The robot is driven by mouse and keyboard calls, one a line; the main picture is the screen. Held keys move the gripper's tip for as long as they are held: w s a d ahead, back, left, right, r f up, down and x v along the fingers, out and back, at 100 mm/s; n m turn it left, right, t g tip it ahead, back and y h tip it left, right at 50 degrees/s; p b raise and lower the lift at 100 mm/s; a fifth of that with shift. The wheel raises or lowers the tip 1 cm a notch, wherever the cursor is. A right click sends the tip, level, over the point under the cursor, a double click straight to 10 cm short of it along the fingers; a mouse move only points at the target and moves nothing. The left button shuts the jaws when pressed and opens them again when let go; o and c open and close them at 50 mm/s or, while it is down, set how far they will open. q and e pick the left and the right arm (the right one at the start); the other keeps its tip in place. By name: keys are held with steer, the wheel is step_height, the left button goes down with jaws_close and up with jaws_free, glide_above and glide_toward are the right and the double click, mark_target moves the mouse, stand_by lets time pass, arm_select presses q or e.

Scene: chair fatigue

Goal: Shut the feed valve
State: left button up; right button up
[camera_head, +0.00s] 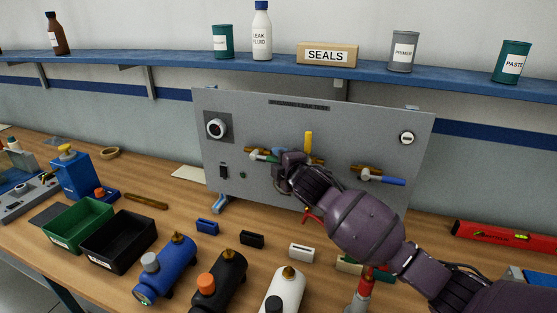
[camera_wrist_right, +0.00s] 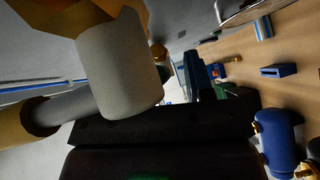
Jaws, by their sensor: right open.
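A grey panel (camera_head: 230,130) stands upright on the bench and carries several brass valves. A valve with a yellow handle (camera_head: 309,142) pointing up is in the middle. A valve with a blue handle (camera_head: 388,181) pointing right is at the right. A valve with a pale, green-tipped handle (camera_head: 262,155) is at the left. I cannot read which is the feed valve. My right gripper (camera_head: 284,168) is open, in front of the panel beside the left valve, and partly hides the valves. In the right wrist view a pale cylindrical handle (camera_wrist_right: 118,65) looms close above the dark gripper. My left gripper is out of view.
A blue shelf (camera_head: 180,60) with cans and a SEALS box (camera_head: 327,55) runs above the panel. Green and black bins (camera_head: 120,240) are at the left, a red level (camera_head: 500,235) at the right.

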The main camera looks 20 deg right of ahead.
steer(key=shift+w, duration=0.3)
steer(key=shift+c, duration=0.2)
jaws_close()
